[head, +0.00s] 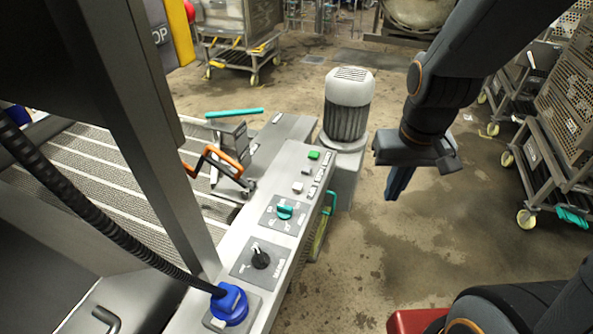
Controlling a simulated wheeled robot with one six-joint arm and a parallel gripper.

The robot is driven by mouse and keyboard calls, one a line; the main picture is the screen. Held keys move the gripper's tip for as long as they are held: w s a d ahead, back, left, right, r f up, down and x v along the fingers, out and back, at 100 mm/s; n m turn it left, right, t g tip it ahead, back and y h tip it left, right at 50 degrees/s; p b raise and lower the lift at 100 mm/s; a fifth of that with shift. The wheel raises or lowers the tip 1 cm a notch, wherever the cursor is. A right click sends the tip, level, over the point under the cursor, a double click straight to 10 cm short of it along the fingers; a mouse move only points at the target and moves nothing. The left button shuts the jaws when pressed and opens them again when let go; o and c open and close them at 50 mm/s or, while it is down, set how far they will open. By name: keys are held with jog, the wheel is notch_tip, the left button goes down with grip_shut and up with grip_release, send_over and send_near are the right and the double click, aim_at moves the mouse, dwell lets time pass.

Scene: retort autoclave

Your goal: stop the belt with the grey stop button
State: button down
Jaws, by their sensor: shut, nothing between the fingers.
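A narrow grey control panel (240,238) runs along the belt's near side. Toward its far end sit a green button (314,155), a small dark button (305,171) and a light grey button (297,187), in a row with small labels beside them. I cannot read the labels, so which one is the stop button is not certain from print. My gripper (399,184) hangs to the right of the panel, above the floor, apart from the buttons. Its fingers point down and are shut and empty. The ribbed belt (85,185) lies left of the panel.
A teal knob (285,211), a black knob (260,258) and a blue plug (229,304) with a black hose stand on the panel. An orange handle (222,160) rises beside it. A motor (347,105) stands behind. Wheeled racks (567,110) are at right; floor between is clear.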

jog(key=shift+w, duration=0.1)
jog(key=w+t+p, duration=0.2)
jog(key=w+p, duration=0.1)
jog(key=w, duration=0.4)
jog(key=t+y+p, duration=0.3)
jog(key=y+p, duration=0.4)
send_over(309, 171)
notch_tip(309, 171, down, 2)
jog(key=shift+w+f, duration=0.1)
jog(key=shift+f, duration=0.1)
jog(key=shift+f, duration=0.1)
notch_tip(309, 171, down, 6)
jog(key=b, duration=0.7)
jog(key=shift+w, duration=0.1)
jog(key=shift+f+b, duration=0.85)
jog(key=shift+f, duration=0.5)
